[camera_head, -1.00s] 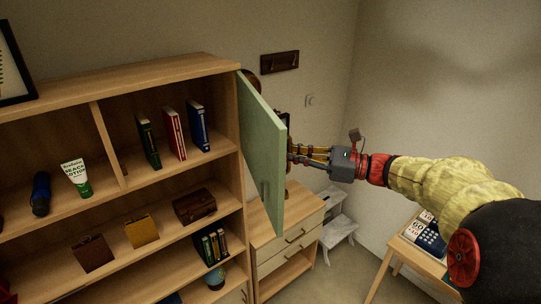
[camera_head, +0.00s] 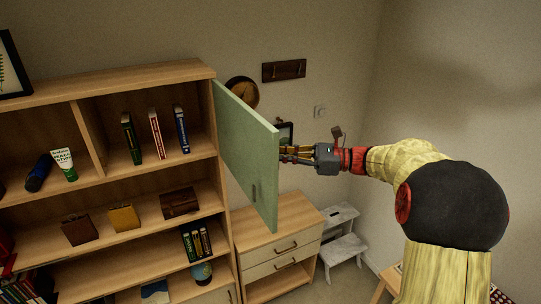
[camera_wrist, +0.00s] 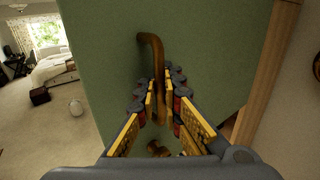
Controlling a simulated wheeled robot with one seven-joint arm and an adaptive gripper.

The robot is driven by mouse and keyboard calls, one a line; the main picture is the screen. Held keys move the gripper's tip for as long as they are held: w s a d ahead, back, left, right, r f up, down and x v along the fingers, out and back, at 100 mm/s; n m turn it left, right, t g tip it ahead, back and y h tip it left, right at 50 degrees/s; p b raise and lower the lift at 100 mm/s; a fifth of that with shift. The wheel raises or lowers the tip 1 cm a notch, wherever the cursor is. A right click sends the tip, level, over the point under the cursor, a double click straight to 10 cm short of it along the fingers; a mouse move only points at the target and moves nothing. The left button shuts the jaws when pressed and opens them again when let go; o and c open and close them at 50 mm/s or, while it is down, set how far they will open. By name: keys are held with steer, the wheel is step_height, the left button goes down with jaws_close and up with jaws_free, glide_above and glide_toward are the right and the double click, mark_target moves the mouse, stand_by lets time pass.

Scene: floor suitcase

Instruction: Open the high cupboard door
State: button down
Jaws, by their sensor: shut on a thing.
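The green cupboard door (camera_head: 245,150) hangs at the right end of the wooden shelf unit and stands wide open, its inner face towards the head camera.
The shelf unit (camera_head: 150,77) holds books, boxes and a tube. A low drawer cabinet (camera_head: 275,228) stands below the door, with a white step stool (camera_head: 345,245) beside it. A wall clock (camera_head: 242,90) and a wall rack (camera_head: 284,70) are behind the door.

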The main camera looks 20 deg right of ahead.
steer(key=shift+d+f, duration=0.15)
steer(key=shift+d, duration=0.05)
stand_by(0.3)
steer(key=c, duration=2.4)
jaws_free()
steer(key=shift+o, duration=0.6)
steer(key=shift+s, duration=0.15)
steer(key=shift+d, duration=0.1)
steer(key=v, duration=1.2)
